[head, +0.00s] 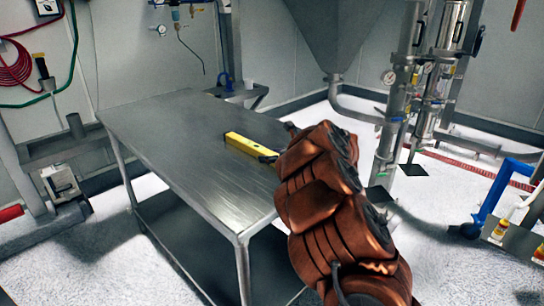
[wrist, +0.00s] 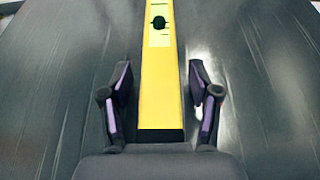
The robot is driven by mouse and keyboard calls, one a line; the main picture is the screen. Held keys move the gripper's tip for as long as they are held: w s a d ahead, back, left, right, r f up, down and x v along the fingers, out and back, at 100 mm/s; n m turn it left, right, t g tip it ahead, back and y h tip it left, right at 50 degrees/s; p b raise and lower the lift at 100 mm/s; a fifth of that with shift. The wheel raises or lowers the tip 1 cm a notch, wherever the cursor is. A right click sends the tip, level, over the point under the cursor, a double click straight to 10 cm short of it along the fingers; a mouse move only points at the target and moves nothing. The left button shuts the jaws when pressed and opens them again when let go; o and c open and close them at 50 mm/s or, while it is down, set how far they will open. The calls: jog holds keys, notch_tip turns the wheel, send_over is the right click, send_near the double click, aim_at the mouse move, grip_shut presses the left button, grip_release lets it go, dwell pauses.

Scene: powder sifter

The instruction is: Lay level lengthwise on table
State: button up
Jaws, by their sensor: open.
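The yellow level (head: 248,146) lies on the steel table (head: 170,150), near the table's right edge in the head view. In the wrist view the level (wrist: 160,90) runs straight up the picture, with a dark round spot and a pale vial near its far end. My gripper (wrist: 160,100) is open, with one finger on each side of the level's near end. Gaps show between both fingers and the level.
A steel hopper (head: 335,35) and pipes with gauges (head: 400,90) stand behind and right of the table. A blue-framed cart (head: 490,205) is at the far right. Most of the tabletop left of the level is bare.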

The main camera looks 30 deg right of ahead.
jog(key=shift+r, duration=0.1)
jog(key=b+v, duration=0.1)
jog(key=v, duration=1.1)
